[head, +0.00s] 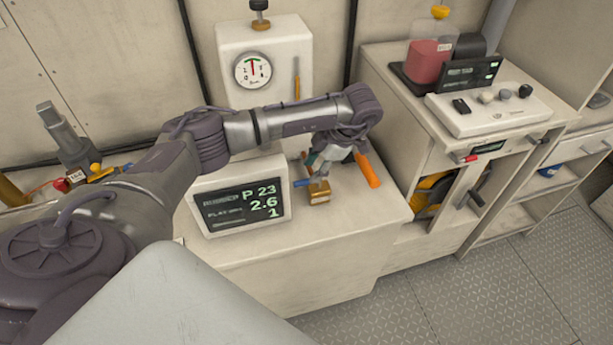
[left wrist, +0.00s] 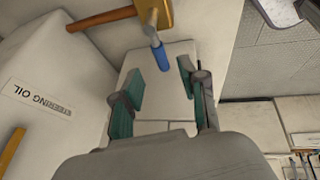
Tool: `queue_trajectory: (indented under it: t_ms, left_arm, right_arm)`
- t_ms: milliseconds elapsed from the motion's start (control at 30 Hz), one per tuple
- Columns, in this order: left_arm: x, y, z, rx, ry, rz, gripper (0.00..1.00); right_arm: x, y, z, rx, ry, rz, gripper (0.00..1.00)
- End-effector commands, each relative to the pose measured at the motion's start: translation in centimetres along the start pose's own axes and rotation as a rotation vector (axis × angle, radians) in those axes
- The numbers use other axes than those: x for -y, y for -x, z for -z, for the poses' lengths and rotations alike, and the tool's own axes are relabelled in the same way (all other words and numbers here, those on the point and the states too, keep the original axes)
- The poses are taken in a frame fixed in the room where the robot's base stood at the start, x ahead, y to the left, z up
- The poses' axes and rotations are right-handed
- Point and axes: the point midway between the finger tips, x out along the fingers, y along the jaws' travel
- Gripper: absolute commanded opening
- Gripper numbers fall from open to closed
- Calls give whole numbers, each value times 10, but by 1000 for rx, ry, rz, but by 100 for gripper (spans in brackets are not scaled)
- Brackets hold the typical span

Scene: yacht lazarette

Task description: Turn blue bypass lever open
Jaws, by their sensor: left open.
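The blue bypass lever (head: 302,183) sticks out to the left from a small brass valve (head: 318,193) on the white bench top. In the left wrist view the blue lever (left wrist: 162,58) points down from the brass valve (left wrist: 155,14), toward the gap between the fingers. My left gripper (head: 322,163) is just above and behind the lever, partly hidden by its own arm. In the left wrist view its teal-padded fingers (left wrist: 160,75) are apart with nothing held. The lever's end lies near the fingertips; I cannot tell whether they touch. My right gripper is out of view.
A display box (head: 240,206) stands left of the valve. An orange handle (head: 368,170) is close to the right of my gripper. A white gauge box (head: 265,60) stands behind. A cabinet (head: 425,130) with a control box is at right. Bench front is clear.

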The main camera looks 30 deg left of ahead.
Motion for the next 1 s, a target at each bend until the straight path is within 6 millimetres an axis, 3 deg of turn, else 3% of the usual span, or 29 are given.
queue_trajectory:
  t_ms: [100, 300, 667, 900, 1000]
  left_arm:
    - [1, -21, 1, -4, 0, 3, 42]
    - [1, -42, 0, 0, -1, 2, 42]
    - [0, -47, 0, 1, -1, 1, 42]
    - [0, -47, 0, 1, -1, 1, 2]
    - [0, -47, 0, 1, -1, 1, 0]
  right_arm:
    - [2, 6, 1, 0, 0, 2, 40]
    - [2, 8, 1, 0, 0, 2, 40]
    - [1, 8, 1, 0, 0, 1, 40]
    - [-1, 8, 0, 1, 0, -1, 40]
    - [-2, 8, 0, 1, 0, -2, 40]
